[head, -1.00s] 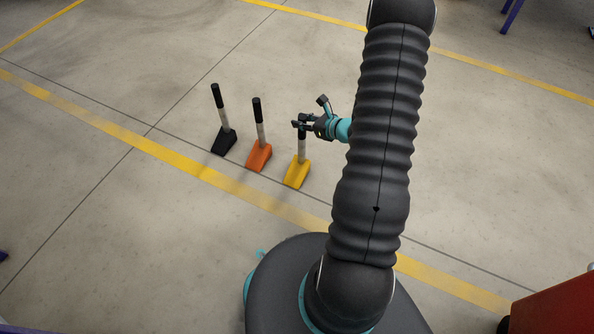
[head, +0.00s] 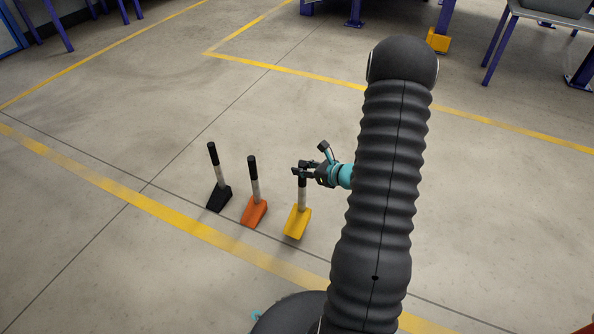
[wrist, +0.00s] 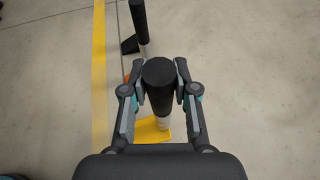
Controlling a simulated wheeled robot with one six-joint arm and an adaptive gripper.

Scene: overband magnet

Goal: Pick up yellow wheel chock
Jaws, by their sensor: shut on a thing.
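The yellow wheel chock (head: 297,222) has an upright grey handle with a black grip at its top. My gripper (head: 302,172) is shut around that black grip, coming from the right. In the head view the chock seems to hang slightly above the floor. In the wrist view the black grip (wrist: 158,75) stands between my gripper's fingers (wrist: 159,66), and part of the yellow base (wrist: 152,131) shows below. The rest of the base is hidden there by the grip and the gripper.
An orange chock (head: 254,212) and a black chock (head: 219,198) stand on the floor to the left, handles up. A yellow floor line (head: 190,225) runs in front of them. The floor behind is clear up to the purple-legged furniture (head: 497,45).

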